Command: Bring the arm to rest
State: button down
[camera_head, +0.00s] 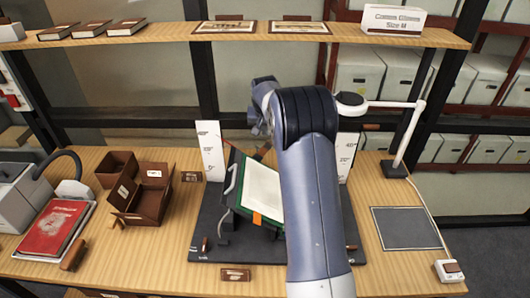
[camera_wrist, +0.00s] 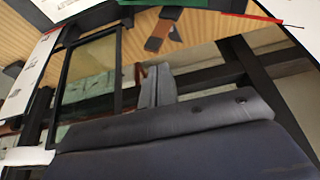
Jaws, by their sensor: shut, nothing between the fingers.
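My arm rises from the bottom centre of the head view and bends at a dark joint near the upper shelf. My gripper (camera_head: 259,124) is small and partly hidden at the left of that bend, raised above the back of the table. It is shut and holds nothing. The wrist view is tilted and shows a large dark grey part of my own arm across the bottom; no fingertips can be made out there.
Below the arm, a green-covered book (camera_head: 263,192) lies in a black cradle (camera_head: 208,232) between white scale boards (camera_head: 211,150). Brown boxes (camera_head: 150,204) and a red book (camera_head: 52,232) stand left. A lamp (camera_head: 398,168) and grey mat (camera_head: 405,228) are right. A shelf (camera_head: 180,33) runs above.

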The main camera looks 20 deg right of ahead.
aim_at(266, 144)
jog(key=shift+f, duration=0.1)
jog(key=shift+s+b+x, duration=0.2)
jog(key=shift+b+x, duration=0.8)
jog(key=shift+x, duration=1.7)
jog(key=shift+f, duration=0.1)
jog(key=shift+a, duration=0.1)
